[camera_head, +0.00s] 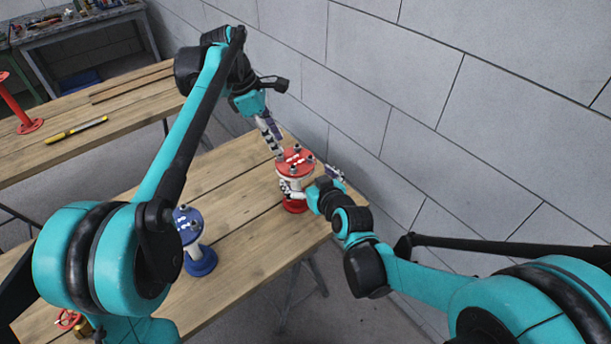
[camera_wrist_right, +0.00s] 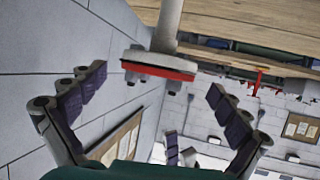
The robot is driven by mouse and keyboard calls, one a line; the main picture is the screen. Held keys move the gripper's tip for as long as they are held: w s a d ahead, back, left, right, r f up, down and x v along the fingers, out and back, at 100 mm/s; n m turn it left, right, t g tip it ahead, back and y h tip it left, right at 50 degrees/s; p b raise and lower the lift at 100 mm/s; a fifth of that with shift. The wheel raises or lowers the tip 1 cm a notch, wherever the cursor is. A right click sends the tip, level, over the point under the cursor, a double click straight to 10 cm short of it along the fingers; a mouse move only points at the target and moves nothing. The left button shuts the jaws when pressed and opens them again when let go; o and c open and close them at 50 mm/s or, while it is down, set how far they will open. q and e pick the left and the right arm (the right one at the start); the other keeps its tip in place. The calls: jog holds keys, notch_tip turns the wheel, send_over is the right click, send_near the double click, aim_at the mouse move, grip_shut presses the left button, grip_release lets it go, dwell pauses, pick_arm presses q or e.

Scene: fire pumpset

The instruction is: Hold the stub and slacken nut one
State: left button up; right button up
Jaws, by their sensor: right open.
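The stub (camera_head: 297,164) stands upright near the far right end of the wooden table, with a red top flange, pale body and red foot. Several dark nuts or bolts sit on its flange; which is nut one I cannot tell. My left gripper (camera_head: 275,146) points down at the flange's back left edge; whether it touches or is shut is unclear. My right gripper (camera_head: 312,184) is beside the stub, low on its right, open. In the right wrist view the stub's pale pipe and red-edged flange (camera_wrist_right: 160,66) appear inverted, ahead between the spread fingers.
A blue flanged stub (camera_head: 195,243) stands on the wooden table (camera_head: 243,238), near the left. A red handwheel (camera_head: 68,319) is at lower left. A second bench (camera_head: 100,125) holds a yellow tool (camera_head: 76,130) and a red post (camera_head: 22,108). A block wall (camera_head: 410,95) rises close behind the stub.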

aim_at(295, 166)
jog(key=x, duration=0.8)
jog(key=shift+a, duration=0.1)
jog(key=c, duration=1.5)
